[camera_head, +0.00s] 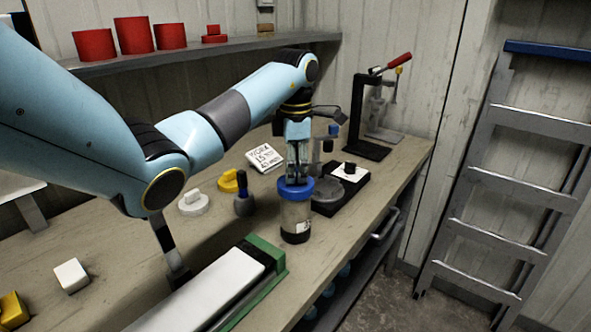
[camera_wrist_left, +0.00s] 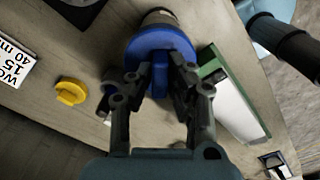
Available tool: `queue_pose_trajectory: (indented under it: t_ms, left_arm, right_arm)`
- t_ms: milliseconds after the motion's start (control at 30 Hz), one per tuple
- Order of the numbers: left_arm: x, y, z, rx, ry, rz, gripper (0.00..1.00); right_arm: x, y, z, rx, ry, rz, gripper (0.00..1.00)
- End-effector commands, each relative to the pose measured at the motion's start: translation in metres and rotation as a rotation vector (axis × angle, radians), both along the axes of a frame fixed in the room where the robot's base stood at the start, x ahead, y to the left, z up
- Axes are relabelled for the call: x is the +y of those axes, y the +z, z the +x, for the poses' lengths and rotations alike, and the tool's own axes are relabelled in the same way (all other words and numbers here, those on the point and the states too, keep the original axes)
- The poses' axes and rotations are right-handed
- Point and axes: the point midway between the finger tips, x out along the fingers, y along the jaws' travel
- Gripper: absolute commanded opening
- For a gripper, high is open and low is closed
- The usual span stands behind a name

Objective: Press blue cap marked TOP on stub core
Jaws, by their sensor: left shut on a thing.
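My left gripper (camera_head: 297,180) points down and is shut on the blue cap (camera_head: 296,192). The cap sits right at the upper end of the stub core (camera_head: 295,218), which stands upright on the bench with a dark base and a pale label. I cannot tell how far the cap is seated. In the left wrist view the fingers (camera_wrist_left: 160,80) grip the raised bar of the blue cap (camera_wrist_left: 155,42), and part of the core (camera_wrist_left: 158,17) shows beyond it. The marking TOP is not readable. My right gripper is not in view.
A green-edged tray with a long white piece (camera_head: 215,290) lies in front. A yellow cap (camera_head: 229,182), a white cap (camera_head: 193,203) and a note card (camera_head: 264,158) lie left of the core. A black press stand (camera_head: 368,140) is behind, and red cups (camera_head: 134,36) stand on the shelf.

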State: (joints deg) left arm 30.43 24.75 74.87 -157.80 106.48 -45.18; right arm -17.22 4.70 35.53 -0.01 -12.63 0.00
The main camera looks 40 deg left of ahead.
Motion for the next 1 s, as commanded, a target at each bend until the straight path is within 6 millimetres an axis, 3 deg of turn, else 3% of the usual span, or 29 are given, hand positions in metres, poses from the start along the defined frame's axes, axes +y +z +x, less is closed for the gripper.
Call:
queue_pose_trajectory:
  t_ms: [1000]
  left_arm:
    - [0.0,-0.0016,-0.0001,0.0,0.0,0.0,0.0]
  right_arm:
    - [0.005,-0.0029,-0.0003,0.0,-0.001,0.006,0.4]
